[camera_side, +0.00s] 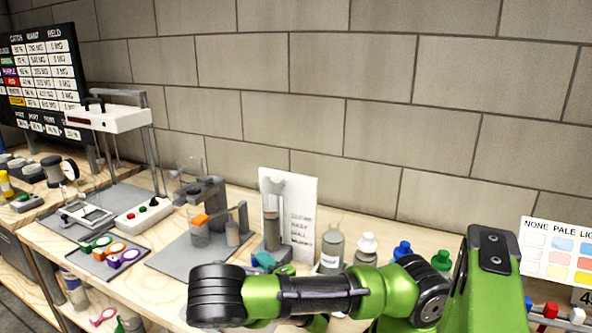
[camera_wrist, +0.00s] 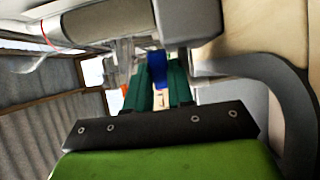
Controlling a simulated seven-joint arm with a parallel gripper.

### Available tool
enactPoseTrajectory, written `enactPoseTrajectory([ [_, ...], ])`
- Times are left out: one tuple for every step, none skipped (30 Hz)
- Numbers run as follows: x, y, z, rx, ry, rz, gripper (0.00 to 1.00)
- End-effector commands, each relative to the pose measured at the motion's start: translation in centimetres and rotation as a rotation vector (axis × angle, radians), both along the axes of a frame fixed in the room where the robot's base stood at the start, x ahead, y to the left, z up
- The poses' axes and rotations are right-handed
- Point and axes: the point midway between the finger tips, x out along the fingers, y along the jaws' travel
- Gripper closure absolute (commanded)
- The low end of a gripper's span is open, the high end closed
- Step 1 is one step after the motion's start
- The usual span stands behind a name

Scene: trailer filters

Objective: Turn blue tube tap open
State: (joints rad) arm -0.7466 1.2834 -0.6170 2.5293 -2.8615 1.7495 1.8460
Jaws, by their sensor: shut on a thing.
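In the wrist view, the blue tube tap (camera_wrist: 157,66) sits between the two teal fingers of my gripper (camera_wrist: 158,84), which are shut on it. A grey body and a wide pale cylinder lie just beyond and above the fingers. In the side view, my gripper (camera_side: 272,262) shows as teal fingers low at the foot of a grey stand (camera_side: 273,238) that holds an upright clear tube (camera_side: 270,203).
A white card (camera_side: 302,220) stands behind the tube stand. Several bottles, one a grey bottle (camera_side: 332,250), stand close to its right, behind my arm. A beaker with orange on it (camera_side: 200,228) is to the left. Coloured rings (camera_side: 103,252) lie on a dark mat.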

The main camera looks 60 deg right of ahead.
Motion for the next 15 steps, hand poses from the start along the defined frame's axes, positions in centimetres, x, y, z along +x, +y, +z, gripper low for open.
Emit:
enactPoseTrajectory([
  [0.01,0.05,-0.04,0.0,0.001,0.001,1.0],
  [0.01,0.05,-0.04,0.0,0.001,0.001,1.0],
  [0.01,0.06,-0.04,0.0,0.001,0.001,0.72],
  [0.01,0.06,-0.04,0.0,0.001,0.001,0.67],
  [0.02,0.05,-0.04,0.0,0.001,0.001,0.62],
  [0.02,0.05,-0.03,0.0,0.001,0.001,0.56],
  [0.02,0.05,-0.03,0.0,0.001,0.0,0.52],
  [0.02,0.03,-0.03,0.0,0.001,0.0,0.52],
  [0.02,0.03,-0.02,0.0,0.0,0.0,0.52],
  [0.02,0.03,-0.02,0.0,0.0,0.0,0.52],
  [0.03,0.03,-0.02,0.0,0.0,0.0,0.52],
  [0.02,0.02,-0.01,0.0,0.0,0.0,0.52],
  [0.02,0.02,-0.01,0.0,0.0,0.0,0.52],
  [0.02,0.02,-0.01,0.0,0.0,-0.001,0.52],
  [0.04,0.03,-0.01,0.001,0.0,-0.002,0.52],
])
